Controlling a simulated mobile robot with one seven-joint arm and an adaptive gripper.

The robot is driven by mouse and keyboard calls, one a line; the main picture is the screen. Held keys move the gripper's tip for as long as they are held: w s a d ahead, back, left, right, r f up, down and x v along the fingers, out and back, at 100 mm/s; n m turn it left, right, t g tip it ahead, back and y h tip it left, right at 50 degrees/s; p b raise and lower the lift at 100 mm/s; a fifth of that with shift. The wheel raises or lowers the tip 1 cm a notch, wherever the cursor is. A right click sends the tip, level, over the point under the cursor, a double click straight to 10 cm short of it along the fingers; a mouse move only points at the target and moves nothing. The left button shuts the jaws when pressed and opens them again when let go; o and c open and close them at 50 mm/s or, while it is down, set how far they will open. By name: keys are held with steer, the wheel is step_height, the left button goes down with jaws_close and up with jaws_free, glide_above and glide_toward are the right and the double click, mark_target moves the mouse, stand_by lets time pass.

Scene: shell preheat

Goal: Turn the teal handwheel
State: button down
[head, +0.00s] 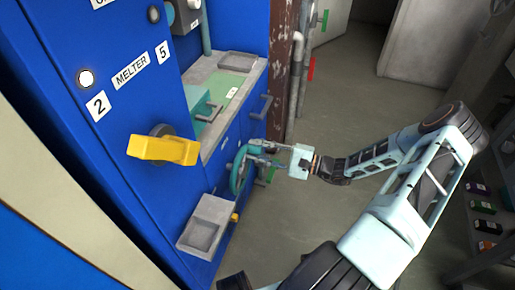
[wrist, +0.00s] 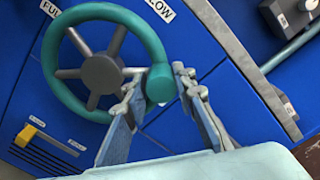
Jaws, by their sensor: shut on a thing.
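The teal handwheel (wrist: 152,38) is on the blue cabinet front, with a grey hub and several grey spokes. In the head view the handwheel (head: 236,172) is seen nearly edge-on, below the counter. A teal knob (wrist: 160,84) sticks out from its rim at the lower right in the wrist view. My gripper (wrist: 160,78) has one finger on each side of this knob and is shut on it. In the head view my gripper (head: 262,152) reaches the wheel from the right, and the exact contact is too small to see.
A yellow handle (head: 163,150) juts from the blue melter panel (head: 120,125). A grey tray (head: 206,225) sits below the wheel. A counter (head: 215,72) with a teal box lies above. A yellow slider (wrist: 26,135) is near the wheel. Open floor (head: 350,75) is at right.

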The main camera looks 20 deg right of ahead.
mark_target(243, 154)
steer(key=r+n, duration=0.1)
steer(key=n+p, duration=0.1)
steer(key=shift+s+a+r+n, duration=0.15)
steer(key=shift+s+r+n, duration=0.15)
steer(key=shift+r+n, duration=0.1)
steer(key=n, duration=0.1)
steer(key=s+a+n, duration=0.1)
steer(key=shift+s+r+n+p, duration=0.1)
steer(key=shift+r+n+p, duration=0.2)
steer(key=shift+r+p, duration=0.1)
steer(key=shift+s+a+r+n+p, duration=0.15)
steer(key=shift+s+a+n, duration=0.3)
steer(key=shift+n, duration=0.5)
steer(key=shift+s+a+n+p, duration=0.25)
steer(key=shift+s+n, duration=0.3)
steer(key=shift+n, duration=0.4)
steer(key=c, duration=1.7)
jaws_free()
steer(key=shift+s+a, duration=0.1)
steer(key=shift+o, duration=0.2)
steer(key=shift+s, duration=0.1)
steer(key=v, duration=1.2)
